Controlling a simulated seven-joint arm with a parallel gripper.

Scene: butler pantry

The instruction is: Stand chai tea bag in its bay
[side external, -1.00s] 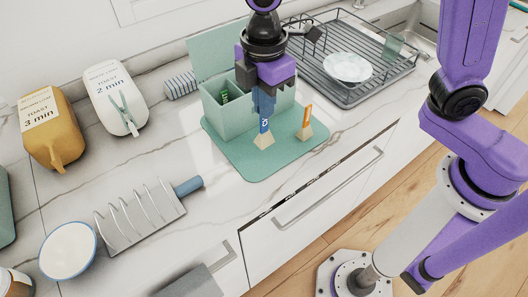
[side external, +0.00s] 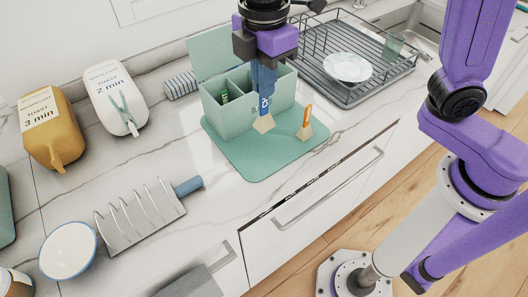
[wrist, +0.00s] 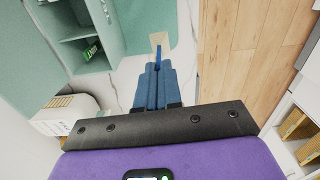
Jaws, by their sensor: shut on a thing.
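My gripper (side external: 263,88), with blue fingers, is shut on a tea bag with a blue tag (side external: 264,103). The pale bag hangs below the tag, roughly upright and apparently clear of the mat. It also shows beyond my fingertips in the wrist view (wrist: 157,39). A second tea bag, with an orange tag (side external: 307,114), stands on the green mat (side external: 250,165). I cannot read which tag says chai. The mint box (side external: 235,121) with open-topped bays is just behind my gripper. A green packet (side external: 225,97) stands in its left bay; my gripper partly hides the bays at right.
The box's raised lid (side external: 215,54) stands behind it. A dish rack (side external: 375,92) with a white plate (side external: 347,67) is at the back right. A metal toast rack (side external: 140,222) lies at left. The mat's front is clear.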

